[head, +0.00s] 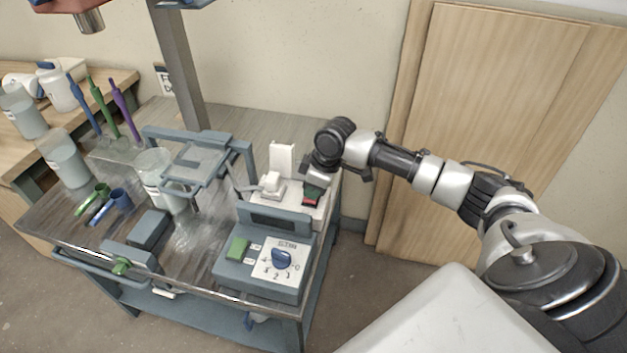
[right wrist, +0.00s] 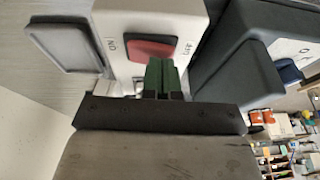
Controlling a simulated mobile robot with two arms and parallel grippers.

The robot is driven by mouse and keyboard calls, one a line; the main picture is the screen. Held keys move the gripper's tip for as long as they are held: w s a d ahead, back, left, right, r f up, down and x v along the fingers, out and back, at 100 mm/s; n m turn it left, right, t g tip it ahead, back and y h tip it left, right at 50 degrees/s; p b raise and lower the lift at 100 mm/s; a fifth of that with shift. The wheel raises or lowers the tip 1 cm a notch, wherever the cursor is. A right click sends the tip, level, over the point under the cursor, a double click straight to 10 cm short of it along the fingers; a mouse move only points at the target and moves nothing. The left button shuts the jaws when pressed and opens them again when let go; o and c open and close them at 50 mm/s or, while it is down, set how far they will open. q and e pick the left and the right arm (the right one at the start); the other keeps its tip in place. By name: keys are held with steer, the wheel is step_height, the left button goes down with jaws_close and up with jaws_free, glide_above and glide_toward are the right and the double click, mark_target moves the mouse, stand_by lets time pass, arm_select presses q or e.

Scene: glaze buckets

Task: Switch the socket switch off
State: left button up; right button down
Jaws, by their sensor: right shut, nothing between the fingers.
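The socket switch is a red rocker (right wrist: 150,48) in a white socket box (right wrist: 108,22), with a label on each side, seemingly ON on the left and OFF on the right in the right wrist view. In the head view the red rocker (head: 310,202) shows just below my right gripper (head: 312,190). My right gripper is shut and empty. Its green fingertips (right wrist: 160,76) overlap the near edge of the rocker in the right wrist view; I cannot tell if they touch it. Which way the rocker is tilted is unclear. My left gripper is not in view.
A stirrer control box (head: 262,262) with a blue knob (head: 281,258) and green button (head: 238,247) stands in front of the socket. A white plug (head: 271,184) sits to its left. A clear bucket (head: 160,180) and frame (head: 200,160) stand further left on the cart.

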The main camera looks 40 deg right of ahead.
stand_by(0.3)
steer(key=shift+s+a+f+t+h+p, duration=0.1)
steer(key=shift+s+a+t+h+p, duration=0.3)
steer(key=shift+p, duration=0.8)
steer(key=shift+w+d+f+b, duration=0.1)
steer(key=shift+d+f+b, duration=0.05)
steer(key=shift+f+b, duration=0.15)
steer(key=shift+d, duration=0.1)
